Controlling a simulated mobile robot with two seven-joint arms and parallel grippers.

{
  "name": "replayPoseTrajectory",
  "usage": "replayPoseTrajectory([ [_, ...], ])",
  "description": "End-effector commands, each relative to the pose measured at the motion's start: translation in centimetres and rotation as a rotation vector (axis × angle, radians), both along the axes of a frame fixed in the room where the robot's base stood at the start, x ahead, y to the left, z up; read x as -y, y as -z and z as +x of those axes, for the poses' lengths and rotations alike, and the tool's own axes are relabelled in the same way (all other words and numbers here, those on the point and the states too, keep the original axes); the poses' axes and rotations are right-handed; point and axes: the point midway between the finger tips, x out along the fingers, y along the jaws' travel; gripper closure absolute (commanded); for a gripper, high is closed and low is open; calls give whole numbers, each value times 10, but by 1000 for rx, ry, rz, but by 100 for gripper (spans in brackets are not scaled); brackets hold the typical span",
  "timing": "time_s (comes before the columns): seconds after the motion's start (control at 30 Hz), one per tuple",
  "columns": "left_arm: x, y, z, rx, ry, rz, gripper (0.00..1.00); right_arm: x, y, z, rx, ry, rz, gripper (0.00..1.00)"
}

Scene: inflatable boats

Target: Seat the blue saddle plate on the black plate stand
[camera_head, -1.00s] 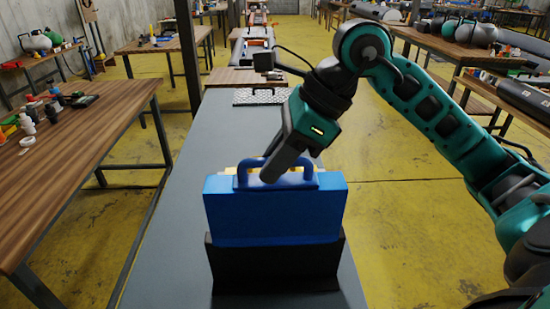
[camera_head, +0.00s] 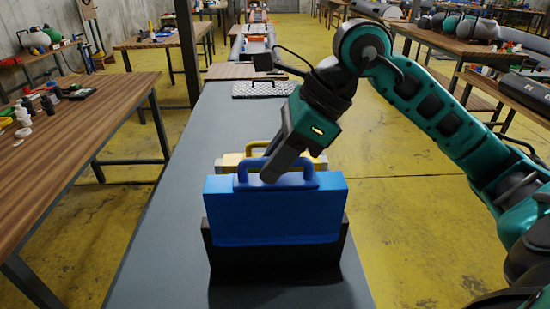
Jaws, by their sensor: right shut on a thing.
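The blue saddle plate (camera_head: 275,210) stands upright in the middle of the head view, with a loop handle (camera_head: 242,172) on top. My right gripper (camera_head: 270,175) comes down from above and is shut on this handle. The black plate stand (camera_head: 275,262) is directly below the blue plate on the grey bench. The plate's lower edge overlaps the stand, and black shows at both sides and below. I cannot tell whether the plate rests in the stand or hovers just at it. My left gripper is not in view.
A yellow and white plate with a yellow handle (camera_head: 230,161) stands just behind the blue plate. The long grey bench (camera_head: 180,220) is clear to the left. A checkered mat (camera_head: 265,89) lies at its far end. A wooden table (camera_head: 90,120) with small items stands at left.

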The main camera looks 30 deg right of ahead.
Motion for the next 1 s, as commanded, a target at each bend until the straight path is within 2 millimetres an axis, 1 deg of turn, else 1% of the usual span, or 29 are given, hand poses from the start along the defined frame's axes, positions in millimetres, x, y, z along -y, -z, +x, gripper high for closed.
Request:
replayPoseTrajectory([
  [0.03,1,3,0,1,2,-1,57,0,3,0,3,0,1,100],
  [0.47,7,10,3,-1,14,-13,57,0,20,0,3,0,1,100],
  [0.7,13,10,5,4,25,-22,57,0,29,0,3,0,2,100],
  [1.0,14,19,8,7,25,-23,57,0,41,0,3,0,2,100],
])
